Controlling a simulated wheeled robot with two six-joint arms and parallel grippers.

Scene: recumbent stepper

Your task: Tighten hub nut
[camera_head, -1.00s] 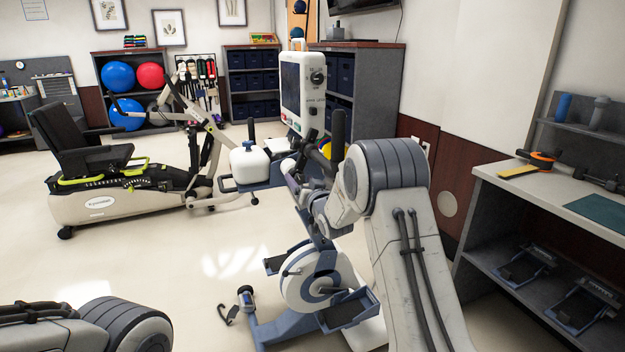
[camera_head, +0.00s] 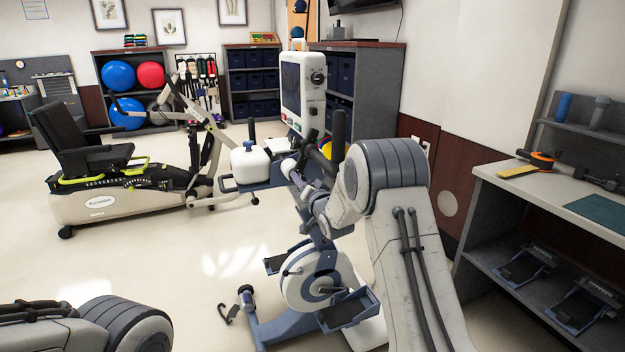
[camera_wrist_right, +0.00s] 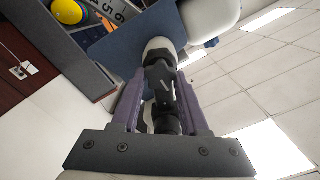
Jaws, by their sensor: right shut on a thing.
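My right gripper (camera_head: 293,170) is beside the white-and-blue exercise machine's console, seen from behind my right arm. In the right wrist view its two purple fingers (camera_wrist_right: 162,85) are shut on a black jointed part (camera_wrist_right: 163,100). A rounded white end (camera_wrist_right: 160,48) shows just beyond the black part; I cannot tell whether they are joined. The machine's round white wheel (camera_head: 318,288) has a dark hub at its centre, well below the gripper. I cannot make out the hub nut. My left gripper is out of view; only my left arm shows at bottom left.
A white recumbent stepper (camera_head: 110,200) stands at left. A bench (camera_head: 570,205) at right holds an orange-and-black tool (camera_head: 540,158) and a yellow strip (camera_head: 517,171). Shelves (camera_head: 355,85) stand behind the machine. The floor between the two machines is clear.

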